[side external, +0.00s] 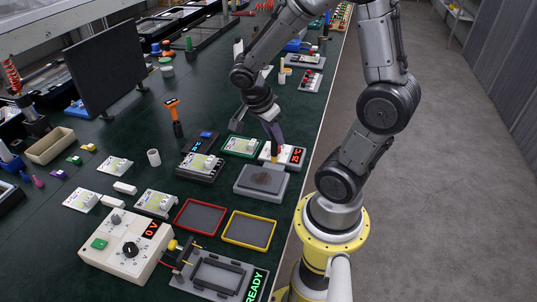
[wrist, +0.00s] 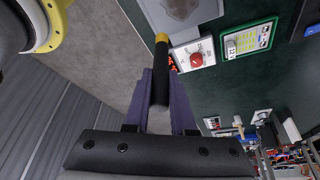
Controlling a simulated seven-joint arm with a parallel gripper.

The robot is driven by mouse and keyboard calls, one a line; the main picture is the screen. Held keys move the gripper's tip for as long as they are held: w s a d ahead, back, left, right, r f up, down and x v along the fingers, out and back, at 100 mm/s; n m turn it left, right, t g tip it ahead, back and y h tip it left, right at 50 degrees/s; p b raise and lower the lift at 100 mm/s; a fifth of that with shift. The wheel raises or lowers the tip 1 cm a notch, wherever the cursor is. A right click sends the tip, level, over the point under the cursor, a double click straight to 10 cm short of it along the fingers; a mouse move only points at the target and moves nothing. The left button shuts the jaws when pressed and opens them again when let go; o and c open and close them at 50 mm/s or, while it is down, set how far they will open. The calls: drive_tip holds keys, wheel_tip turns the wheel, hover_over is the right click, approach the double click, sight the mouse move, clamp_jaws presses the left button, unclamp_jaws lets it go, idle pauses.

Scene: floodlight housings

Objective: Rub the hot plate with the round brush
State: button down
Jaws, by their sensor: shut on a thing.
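The hot plate (side external: 260,181) is a grey block with a brown stain on its flat top. Part of it shows at the top of the wrist view (wrist: 195,22). My gripper (side external: 273,137) is above and behind the plate, near the white control box. Its purple fingers are shut on a black handle with a yellow end, apparently the round brush (wrist: 160,72).
The white control box (side external: 291,156) with red display and red knob (wrist: 196,60) adjoins the plate. A green-framed board (side external: 241,146) is left of it. Red (side external: 201,217) and yellow (side external: 249,230) trays lie in front. An orange-headed tool (side external: 173,112) stands farther left.

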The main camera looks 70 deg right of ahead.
sight(272, 160)
drive_tip(key=shift+f, duration=0.15)
drive_tip(key=shift+f, duration=3.2)
drive_tip(key=shift+w+f, duration=0.35)
drive_tip(key=shift+f, duration=0.3)
drive_tip(key=shift+w, duration=3.35)
drive_tip(key=shift+s, duration=3.65)
drive_tip(key=shift+r, duration=4.05)
drive_tip(key=shift+f, duration=0.1)
